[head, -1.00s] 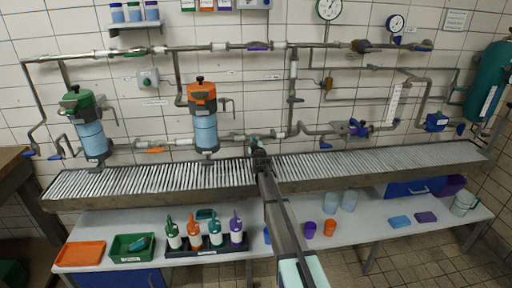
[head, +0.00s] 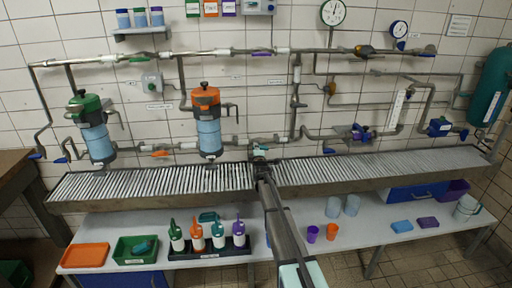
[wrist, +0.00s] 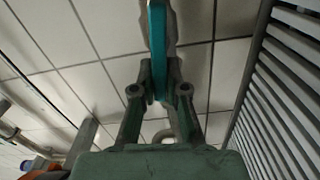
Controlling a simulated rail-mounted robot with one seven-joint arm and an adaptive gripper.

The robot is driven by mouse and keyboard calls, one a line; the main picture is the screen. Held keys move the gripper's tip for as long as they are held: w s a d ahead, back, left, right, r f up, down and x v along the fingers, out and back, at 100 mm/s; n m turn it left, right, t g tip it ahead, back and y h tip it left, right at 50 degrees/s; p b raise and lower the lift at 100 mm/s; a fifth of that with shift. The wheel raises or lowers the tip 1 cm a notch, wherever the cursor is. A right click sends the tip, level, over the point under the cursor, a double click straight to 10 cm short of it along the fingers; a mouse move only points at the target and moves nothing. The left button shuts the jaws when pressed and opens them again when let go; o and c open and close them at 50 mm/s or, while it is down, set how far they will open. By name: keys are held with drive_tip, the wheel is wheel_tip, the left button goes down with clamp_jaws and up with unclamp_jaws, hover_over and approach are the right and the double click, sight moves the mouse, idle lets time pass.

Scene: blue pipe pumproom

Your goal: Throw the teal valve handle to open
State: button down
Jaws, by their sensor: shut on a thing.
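The teal valve handle (wrist: 157,45) is a flat teal lever, seen nearly edge-on in the wrist view. It runs down between the fingers of my gripper (wrist: 159,88), which are shut on it from both sides. In the head view my gripper (head: 261,160) is at the pipe run just above the slatted trough, right of the orange-topped filter. A little teal of the handle (head: 259,147) shows there. My gripper and arm cover much of the valve, so its exact angle to the pipe is hard to tell.
The slatted trough (head: 150,182) runs below the pipes on both sides of my arm. The orange-topped filter (head: 208,130) stands to the left. A purple valve (head: 358,133) is on the pipe to the right. A lower shelf (head: 345,232) holds bottles, cups and trays.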

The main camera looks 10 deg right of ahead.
drive_tip(key=shift+f+n, duration=0.15)
drive_tip(key=shift+n, duration=0.75)
drive_tip(key=c, duration=1.2)
unclamp_jaws()
drive_tip(key=shift+f, duration=0.1)
drive_tip(key=shift+s, duration=0.1)
drive_tip(key=s+a, duration=0.1)
drive_tip(key=s, duration=1)
drive_tip(key=shift+s+a, duration=0.25)
drive_tip(key=shift+s, duration=0.1)
